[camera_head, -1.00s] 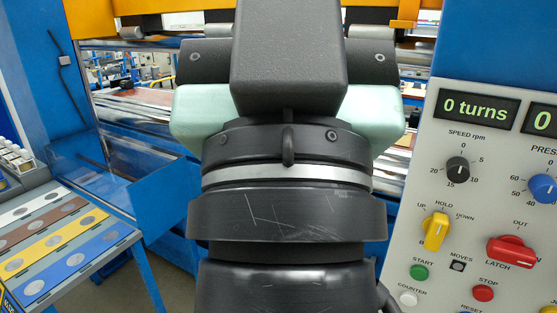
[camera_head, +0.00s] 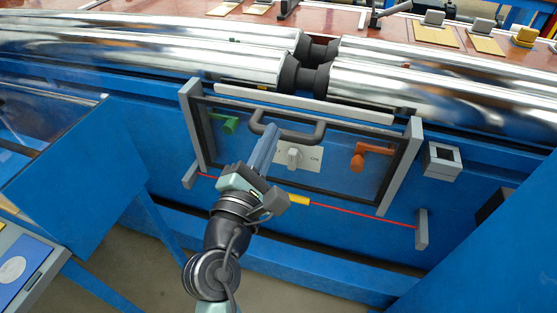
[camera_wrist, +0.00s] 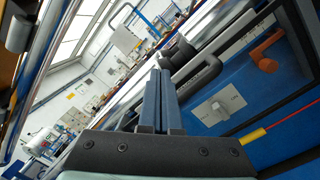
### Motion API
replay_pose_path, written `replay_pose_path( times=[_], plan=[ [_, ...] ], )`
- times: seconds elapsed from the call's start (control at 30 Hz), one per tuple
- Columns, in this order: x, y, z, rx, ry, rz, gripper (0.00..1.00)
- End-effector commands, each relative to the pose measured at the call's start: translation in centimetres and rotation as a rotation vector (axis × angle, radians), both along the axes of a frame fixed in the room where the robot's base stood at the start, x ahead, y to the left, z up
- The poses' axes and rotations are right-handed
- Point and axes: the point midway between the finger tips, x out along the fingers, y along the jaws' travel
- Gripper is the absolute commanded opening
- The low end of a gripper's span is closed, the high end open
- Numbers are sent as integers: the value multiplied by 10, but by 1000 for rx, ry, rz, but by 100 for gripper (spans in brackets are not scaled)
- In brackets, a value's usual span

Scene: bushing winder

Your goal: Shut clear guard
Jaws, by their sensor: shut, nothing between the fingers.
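The clear guard (camera_head: 400,165) is a see-through pane in a dark frame between grey side bars, on the blue machine front. I cannot tell whether it is fully shut. Its dark bar handle (camera_head: 300,137) is at its upper edge; the handle also shows in the wrist view (camera_wrist: 207,76). My gripper (camera_head: 271,128) is shut and empty, its blue fingers pointing up beside the handle's left end. In the wrist view, my gripper (camera_wrist: 160,74) has its fingers together, with the handle just to their right. Whether they touch it is unclear.
Behind the guard are a green lever (camera_head: 226,122), a grey knob (camera_head: 293,157) and an orange lever (camera_head: 360,158). A red cord (camera_head: 360,213) with a yellow piece runs below. Shiny rollers (camera_head: 440,88) lie above. A blue bin (camera_head: 100,165) stands left.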

Motion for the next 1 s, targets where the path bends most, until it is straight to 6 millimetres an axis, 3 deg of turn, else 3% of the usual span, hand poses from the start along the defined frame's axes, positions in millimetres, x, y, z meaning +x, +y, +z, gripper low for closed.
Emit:
replay_pose_path(
  times=[0.03,0.1,0.2,0.3,0.47,0.93,1.0],
  plan=[
    [-5,5,-56,-182,91,-19,0],
    [-12,9,-96,-412,186,-38,0],
    [-21,14,-135,-652,276,-50,0],
    [-26,16,-153,-786,320,-54,0],
    [-17,13,-155,-833,334,-60,0],
    [68,-15,-151,-825,331,-61,0],
    [70,-15,-134,-824,329,-59,0]
  ],
)
